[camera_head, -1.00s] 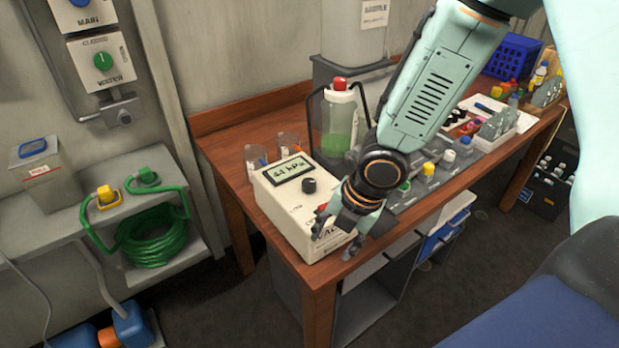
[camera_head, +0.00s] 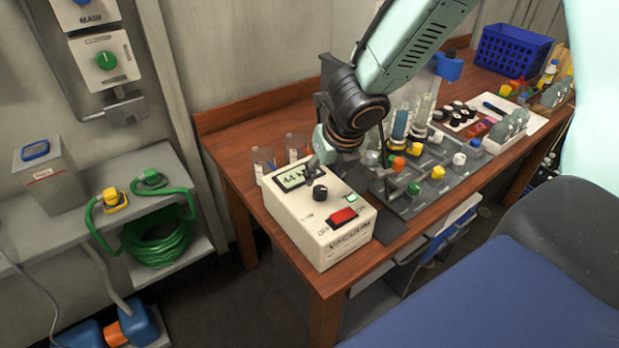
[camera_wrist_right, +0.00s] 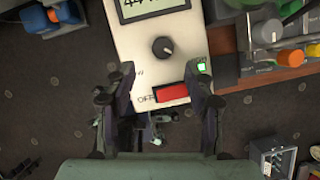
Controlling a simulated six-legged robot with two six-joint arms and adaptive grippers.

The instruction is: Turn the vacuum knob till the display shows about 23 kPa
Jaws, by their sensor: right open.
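The vacuum unit (camera_head: 325,252) is a white box on the front left corner of the wooden bench. Its black knob (camera_head: 320,192) sits between the display (camera_head: 291,178) and a red switch (camera_head: 341,217). The display is partly covered by my gripper; its visible digits look like 44. A small green light (camera_head: 352,198) is lit. My right gripper (camera_head: 322,150) is open above the back of the box. In the wrist view the knob (camera_wrist_right: 162,48) lies ahead of and between the open fingers (camera_wrist_right: 164,72), with no contact visible. My left gripper is not in view.
Bottles, vials and a blue basket (camera_head: 511,52) fill the bench farther right. A shelf with a green hose (camera_head: 157,243) stands at left.

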